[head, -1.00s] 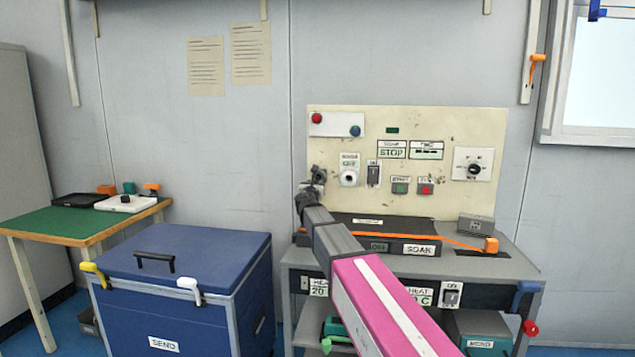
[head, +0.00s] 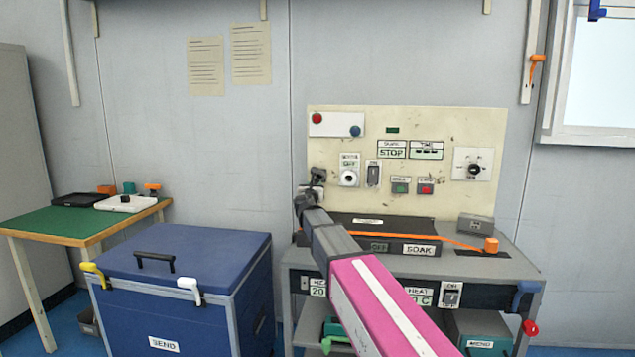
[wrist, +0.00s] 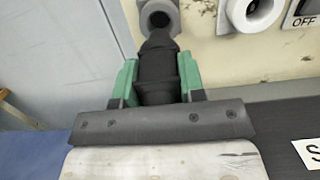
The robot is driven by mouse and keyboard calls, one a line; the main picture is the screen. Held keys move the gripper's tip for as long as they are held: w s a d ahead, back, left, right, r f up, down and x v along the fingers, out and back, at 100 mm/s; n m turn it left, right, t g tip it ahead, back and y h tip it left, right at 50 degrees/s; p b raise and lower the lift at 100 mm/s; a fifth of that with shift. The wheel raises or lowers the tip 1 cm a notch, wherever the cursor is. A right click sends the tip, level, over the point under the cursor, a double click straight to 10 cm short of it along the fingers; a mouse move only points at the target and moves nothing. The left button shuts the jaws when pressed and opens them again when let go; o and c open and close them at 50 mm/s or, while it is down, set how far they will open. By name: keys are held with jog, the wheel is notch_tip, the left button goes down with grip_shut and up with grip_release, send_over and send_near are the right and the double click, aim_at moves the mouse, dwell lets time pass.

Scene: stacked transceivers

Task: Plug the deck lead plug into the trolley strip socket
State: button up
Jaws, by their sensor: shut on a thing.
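My gripper (wrist: 153,85), with green finger pads, is shut on a black ribbed plug (wrist: 157,68) in the wrist view. The plug's narrow end points up the picture at a grey socket (wrist: 158,17) with a round dark opening, on the cream panel. The tip overlaps the socket's lower edge; I cannot tell whether it touches or enters. In the head view my gripper (head: 309,194) is small and dark at the panel's left edge, and the arm hides much around it. I cannot make out the plug's lead.
A white ring fitting (head: 348,178) and a switch (head: 373,174) sit right of the socket on the panel (head: 450,130). A black strip (head: 345,221) with an orange band lies below on the grey bench (head: 520,264). A blue chest (head: 190,290) stands left.

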jog(key=v, duration=0.6)
jog(key=shift+s+r, duration=0.2)
jog(key=shift+r, duration=0.15)
dwell(0.4)
jog(key=shift+d, duration=0.1)
jog(key=s+d, duration=0.2)
jog(key=d, duration=1)
jog(key=shift+s+d+r, duration=0.2)
jog(key=shift+d+r, duration=0.05)
dwell(0.8)
jog(key=shift+s+r, duration=0.1)
jog(key=s+a+r, duration=0.2)
jog(key=s+r, duration=0.8)
jog(key=s, duration=0.3)
jog(key=shift+s+a, duration=0.3)
jog(key=shift+a, duration=0.05)
dwell(1.1)
jog(key=shift+f, duration=0.1)
